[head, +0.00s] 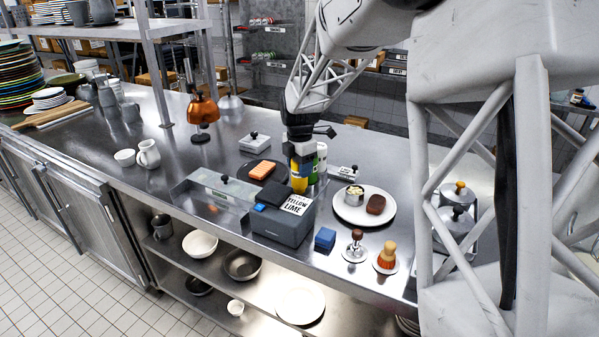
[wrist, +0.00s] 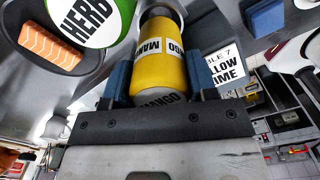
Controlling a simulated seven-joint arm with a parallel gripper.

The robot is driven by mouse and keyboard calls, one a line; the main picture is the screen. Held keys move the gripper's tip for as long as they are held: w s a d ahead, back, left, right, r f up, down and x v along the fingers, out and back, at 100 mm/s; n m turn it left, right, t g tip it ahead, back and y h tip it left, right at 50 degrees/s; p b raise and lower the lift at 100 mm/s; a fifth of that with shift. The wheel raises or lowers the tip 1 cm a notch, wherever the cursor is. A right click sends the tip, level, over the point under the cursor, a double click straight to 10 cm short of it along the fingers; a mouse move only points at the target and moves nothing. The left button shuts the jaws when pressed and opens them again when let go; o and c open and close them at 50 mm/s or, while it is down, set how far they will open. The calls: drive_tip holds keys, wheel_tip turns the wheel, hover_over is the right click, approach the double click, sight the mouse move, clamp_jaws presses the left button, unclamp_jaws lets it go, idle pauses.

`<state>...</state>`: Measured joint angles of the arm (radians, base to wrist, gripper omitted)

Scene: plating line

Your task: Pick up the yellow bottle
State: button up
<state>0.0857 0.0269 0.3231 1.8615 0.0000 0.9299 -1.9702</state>
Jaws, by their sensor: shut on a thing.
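The yellow bottle (head: 299,178) stands behind the dark ticket printer on the steel counter, with its lower part hidden in the head view. In the wrist view the yellow bottle (wrist: 160,62) carries a white label reading MANGO and lies between the two blue finger pads. My gripper (head: 301,160) comes down from above and is shut on the bottle. It also shows in the wrist view (wrist: 160,88) with one pad on each side. I cannot tell whether the bottle touches the counter.
A green bottle labelled HERB (wrist: 92,18) is close beside the yellow one. A dark plate with salmon (head: 262,170) lies to the left. The ticket printer (head: 283,226) stands in front, with a card reading YELLOW LIME (head: 297,205). A white plate (head: 345,212) is to the right.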

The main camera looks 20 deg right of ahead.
wheel_tip(320, 180, up, 8)
drive_tip(key=shift+f, duration=0.1)
idle(0.9)
drive_tip(key=w+a+f, duration=0.2)
drive_tip(key=w+a, duration=0.5)
drive_tip(key=w, duration=0.3)
drive_tip(key=w+a+f, duration=0.2)
drive_tip(key=w+a, duration=0.6)
drive_tip(key=w, duration=0.2)
drive_tip(key=shift+w, duration=0.25)
drive_tip(key=shift+f, duration=0.2)
drive_tip(key=shift+f, duration=1.05)
